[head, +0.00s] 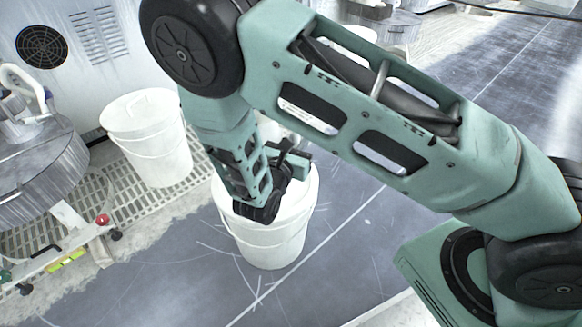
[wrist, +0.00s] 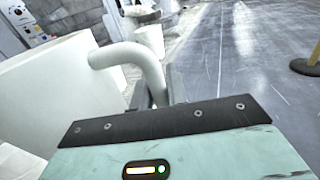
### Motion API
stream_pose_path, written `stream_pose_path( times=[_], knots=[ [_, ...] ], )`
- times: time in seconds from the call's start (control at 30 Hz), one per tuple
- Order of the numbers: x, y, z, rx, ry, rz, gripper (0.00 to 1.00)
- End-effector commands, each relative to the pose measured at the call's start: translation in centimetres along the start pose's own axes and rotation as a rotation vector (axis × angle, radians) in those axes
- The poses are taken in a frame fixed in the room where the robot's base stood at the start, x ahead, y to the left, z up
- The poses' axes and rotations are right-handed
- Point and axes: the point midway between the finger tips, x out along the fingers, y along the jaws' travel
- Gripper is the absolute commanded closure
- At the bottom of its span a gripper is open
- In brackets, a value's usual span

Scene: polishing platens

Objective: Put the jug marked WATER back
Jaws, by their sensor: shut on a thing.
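A white jug (wrist: 45,95) fills the left of the wrist view, close to the camera. Its curved handle (wrist: 135,58) runs down between the fingers of my gripper (wrist: 165,90), which is shut on it. No WATER marking shows on the visible side. In the head view my gripper (head: 292,160) is over a white bucket (head: 268,240) in the middle of the floor. My arm hides most of the jug there, and I cannot tell whether it touches the bucket.
Another white bucket (head: 150,140) stands on the floor grating at left. A round metal platen machine (head: 40,175) with a white handled vessel (head: 27,85) on it is at far left. Dark floor (head: 370,240) is clear to the right of the middle bucket.

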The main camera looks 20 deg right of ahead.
Motion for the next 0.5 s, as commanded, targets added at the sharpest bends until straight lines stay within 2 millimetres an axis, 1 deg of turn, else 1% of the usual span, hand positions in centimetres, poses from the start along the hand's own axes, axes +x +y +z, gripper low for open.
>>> stream_pose_path(
  times=[0.03,0.1,0.27,0.4,0.5],
  knots=[
    [0.1,0.0,-1.4,0.002,-0.002,-0.001,1.0],
    [0.1,0.0,-2.3,0.003,-0.003,0.0,1.0],
    [0.1,0.0,-3.3,0.003,-0.003,0.002,1.0],
    [0.1,0.0,-5.3,0.003,-0.002,0.001,1.0],
    [0.1,0.0,-6.4,0.003,-0.003,0.001,1.0]
  ],
)
